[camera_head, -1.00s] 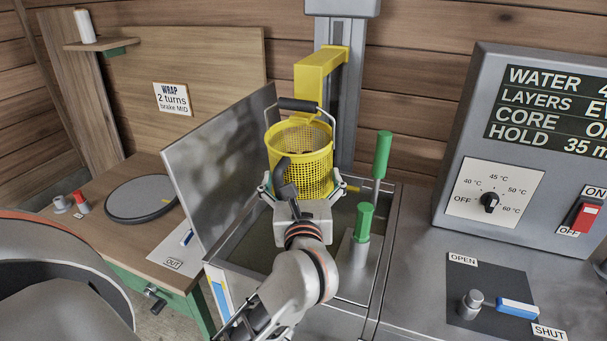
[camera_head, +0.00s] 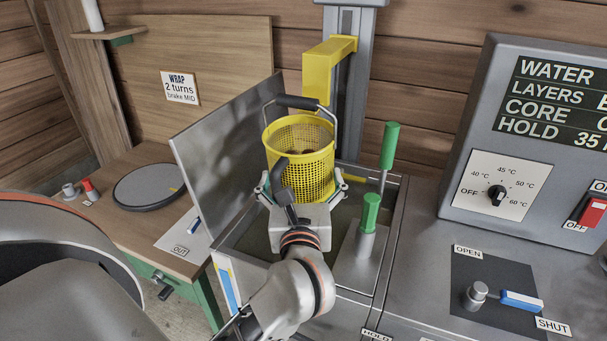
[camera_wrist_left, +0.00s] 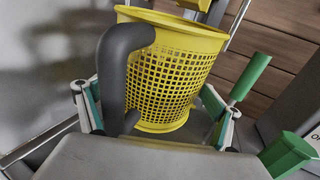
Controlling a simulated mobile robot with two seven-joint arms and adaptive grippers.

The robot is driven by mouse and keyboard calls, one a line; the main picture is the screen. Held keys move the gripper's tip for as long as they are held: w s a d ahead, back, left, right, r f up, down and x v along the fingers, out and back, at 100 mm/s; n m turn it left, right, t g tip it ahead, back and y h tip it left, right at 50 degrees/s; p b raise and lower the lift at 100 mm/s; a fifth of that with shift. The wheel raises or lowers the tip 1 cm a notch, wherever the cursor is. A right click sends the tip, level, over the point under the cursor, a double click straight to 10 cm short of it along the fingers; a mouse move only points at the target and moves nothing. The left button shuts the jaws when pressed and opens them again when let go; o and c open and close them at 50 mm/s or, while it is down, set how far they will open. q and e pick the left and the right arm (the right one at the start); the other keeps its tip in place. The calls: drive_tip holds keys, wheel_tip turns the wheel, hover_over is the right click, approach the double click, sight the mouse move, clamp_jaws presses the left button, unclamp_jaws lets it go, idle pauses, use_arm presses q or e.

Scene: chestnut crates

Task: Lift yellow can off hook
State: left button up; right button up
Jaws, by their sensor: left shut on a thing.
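The yellow can (camera_head: 300,165) is a perforated bucket with a wire bail topped by a dark grip (camera_head: 297,102) and a dark side handle (camera_head: 277,174). Something brown shows inside it. My left gripper (camera_head: 304,190) is shut on the can, with fingers on both sides of its lower part; this also shows in the left wrist view (camera_wrist_left: 155,110). The can is upright above the open tank. The yellow hook arm (camera_head: 325,72) juts from the grey post, behind the bail grip in the picture; I cannot tell whether they touch. My right gripper is not in view.
A raised metal lid (camera_head: 225,150) stands close left of the can. Two green-handled levers (camera_head: 389,146) (camera_head: 370,212) stand close right. The control box (camera_head: 470,212) is farther right. A wooden bench (camera_head: 140,160) with a round dark disc is at left.

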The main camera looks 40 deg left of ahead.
use_arm(q)
drive_tip(key=shift+s+d+r, duration=0.1)
drive_tip(key=shift+s+d, duration=0.05)
drive_tip(key=shift+s, duration=0.55)
drive_tip(key=shift+s+d+r, duration=0.1)
drive_tip(key=shift+s+d, duration=0.05)
drive_tip(key=shift+s, duration=0.5)
